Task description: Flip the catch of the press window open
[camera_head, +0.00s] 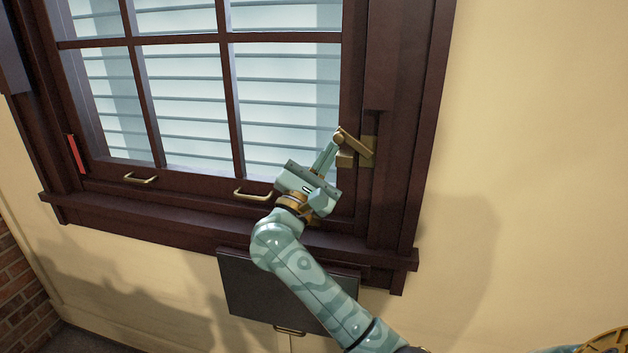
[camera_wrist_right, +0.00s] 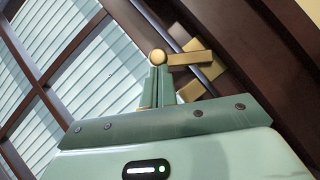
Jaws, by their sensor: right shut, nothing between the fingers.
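The press window (camera_head: 187,100) has a dark wood frame with several panes and pale slatted blinds behind. Its brass catch (camera_head: 356,144) sits at the lower right of the frame, with a lever that ends in a round knob at the upper left. The catch also shows in the wrist view (camera_wrist_right: 190,58), with the knob right above the fingertips. My right gripper (camera_head: 333,145) is shut and empty, with its fingertips at the knob. In the wrist view its closed fingers (camera_wrist_right: 158,78) partly cover the knob's underside; I cannot tell whether they touch. My left gripper is not in view.
Two brass pull handles (camera_head: 140,178) (camera_head: 253,195) are on the bottom rail. A red strip (camera_head: 76,154) is on the left side of the frame. A dark panel (camera_head: 250,288) hangs below the sill. The cream wall (camera_head: 540,130) to the right is clear.

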